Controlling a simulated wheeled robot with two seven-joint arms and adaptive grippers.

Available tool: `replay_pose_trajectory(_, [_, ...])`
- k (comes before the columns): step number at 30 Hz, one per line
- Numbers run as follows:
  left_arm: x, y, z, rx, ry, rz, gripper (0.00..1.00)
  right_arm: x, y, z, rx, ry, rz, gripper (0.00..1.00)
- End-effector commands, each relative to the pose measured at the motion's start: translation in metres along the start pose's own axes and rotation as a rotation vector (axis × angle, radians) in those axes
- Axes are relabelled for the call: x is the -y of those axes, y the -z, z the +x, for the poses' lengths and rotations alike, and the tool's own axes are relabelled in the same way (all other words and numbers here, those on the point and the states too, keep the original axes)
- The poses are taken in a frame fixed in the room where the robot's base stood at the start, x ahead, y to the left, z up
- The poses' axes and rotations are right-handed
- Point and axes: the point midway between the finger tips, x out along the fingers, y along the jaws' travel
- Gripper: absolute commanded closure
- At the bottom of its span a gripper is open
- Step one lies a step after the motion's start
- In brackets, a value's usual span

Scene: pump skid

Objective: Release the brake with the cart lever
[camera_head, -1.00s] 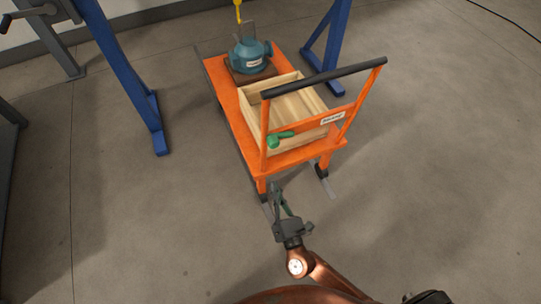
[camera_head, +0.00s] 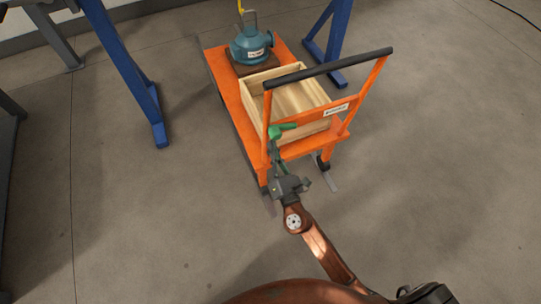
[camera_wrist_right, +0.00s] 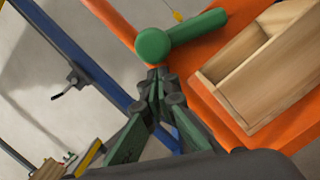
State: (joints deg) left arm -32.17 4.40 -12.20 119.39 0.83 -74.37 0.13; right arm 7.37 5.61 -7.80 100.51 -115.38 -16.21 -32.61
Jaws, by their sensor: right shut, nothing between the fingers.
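The orange cart (camera_head: 230,104) stands on the floor with its black push bar (camera_head: 330,69) toward me. The green cart lever (camera_head: 283,130) sits on the cart's near left post, its handle pointing right. In the right wrist view the lever (camera_wrist_right: 182,38) shows a round hub with a thick handle rising to the right. My right gripper (camera_head: 274,146) is shut and empty, its fingertips just below the lever's hub. In the right wrist view the fingertips (camera_wrist_right: 158,76) come up to the hub's lower edge; I cannot tell whether they touch. My left gripper is out of view.
A wooden crate (camera_head: 318,97) and a teal pump (camera_head: 251,46) ride on the cart. Blue stand legs (camera_head: 127,75) rise left of the cart and behind it (camera_head: 337,30). The floor in front and right is clear.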

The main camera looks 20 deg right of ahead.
Motion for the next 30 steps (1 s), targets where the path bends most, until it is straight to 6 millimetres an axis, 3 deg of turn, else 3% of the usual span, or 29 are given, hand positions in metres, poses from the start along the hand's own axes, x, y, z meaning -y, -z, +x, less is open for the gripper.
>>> replay_pose_trajectory(18, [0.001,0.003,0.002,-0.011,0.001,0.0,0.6,-0.002,-0.006,0.001,-0.001,0.005,0.027,1.0])
replay_pose_trajectory(30, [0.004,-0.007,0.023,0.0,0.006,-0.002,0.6,-0.006,-0.013,0.003,0.0,0.019,0.097,1.0])
